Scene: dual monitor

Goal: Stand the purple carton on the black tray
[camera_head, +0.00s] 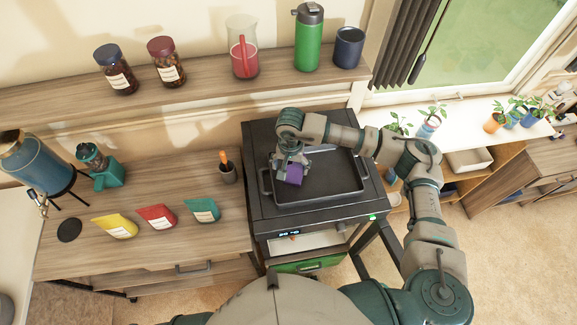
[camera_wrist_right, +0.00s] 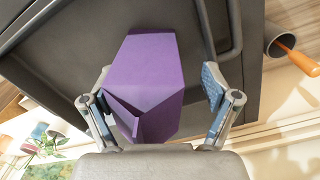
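The purple carton (camera_head: 290,174) is in the left part of the black tray (camera_head: 335,180). In the wrist view the carton (camera_wrist_right: 150,75) has its folded end towards the camera and its far end against the dark tray surface; it looks upright. My left gripper is out of view.
The tray lies on a black oven-like unit (camera_head: 258,205). To the left, a wooden counter (camera_head: 180,245) holds several coloured pouches, a teal grinder (camera_head: 105,170) and a small pot (camera_head: 228,172) with an orange-handled tool. A shelf with jars and bottles runs behind. The tray's right part is clear.

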